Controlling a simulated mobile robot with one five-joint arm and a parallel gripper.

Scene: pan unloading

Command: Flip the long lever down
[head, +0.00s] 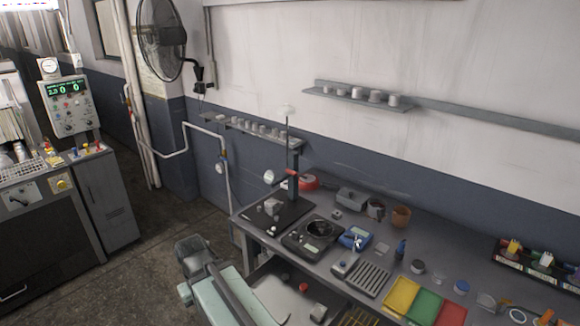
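I cannot make out for sure which part is the long lever. A control box (70,105) with a green display and several knobs stands at the left. Small red and yellow pieces (86,149) stick up from the cabinet top in front of it, too small to tell as levers. A thin upright rod (287,128) rises from a black stand on the bench, and I cannot tell that it is a lever. My gripper (195,252) seems to be at the bottom centre, in front of the bench and apart from these things. Its fingers are not clear.
A grey workbench (395,248) runs along the wall to the right, with a black round-topped device (315,233), a blue device (355,239), and yellow, green and red trays (426,303). A wall fan (161,38) hangs above. The floor (145,245) between cabinet and bench is clear.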

